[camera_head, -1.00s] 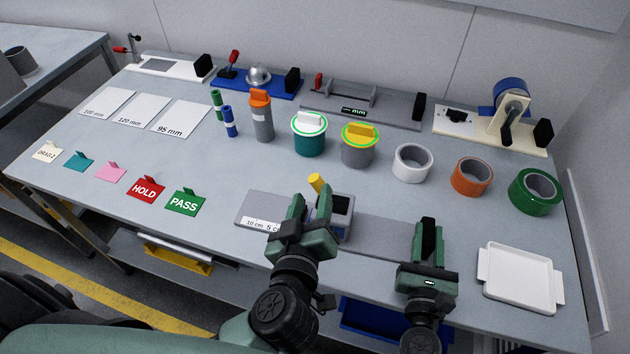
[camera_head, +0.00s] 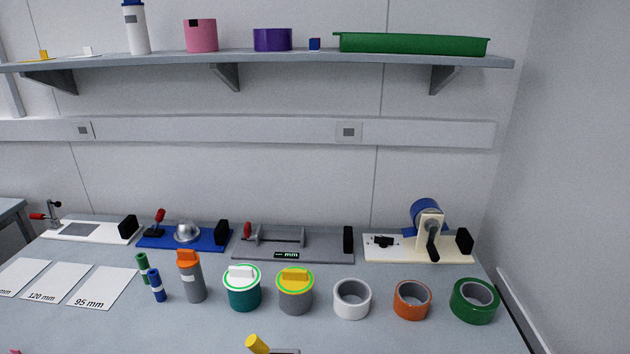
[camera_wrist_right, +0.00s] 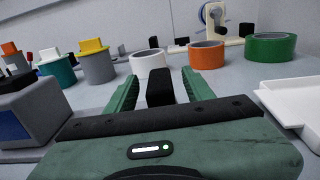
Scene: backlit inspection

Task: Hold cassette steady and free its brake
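The cassette (camera_wrist_right: 30,112) is a dark grey box with a blue panel at the left of the right wrist view. In the head view only a sliver of its top (camera_head: 286,351) shows at the bottom edge. A yellow knob (camera_head: 257,344), possibly its brake lever, leans left beside that sliver. My right gripper (camera_wrist_right: 160,88) is open, to the right of the cassette and apart from it. A black upright block (camera_wrist_right: 160,86) stands between its fingers, with visible gaps on both sides. My left gripper is out of view, so its hold is hidden.
A white tray (camera_wrist_right: 292,102) lies close right of my right gripper. White (camera_head: 352,299), orange (camera_head: 412,300) and green (camera_head: 475,301) rings and lidded pots (camera_head: 242,290) stand behind. Fixtures line the wall under a shelf (camera_head: 300,59).

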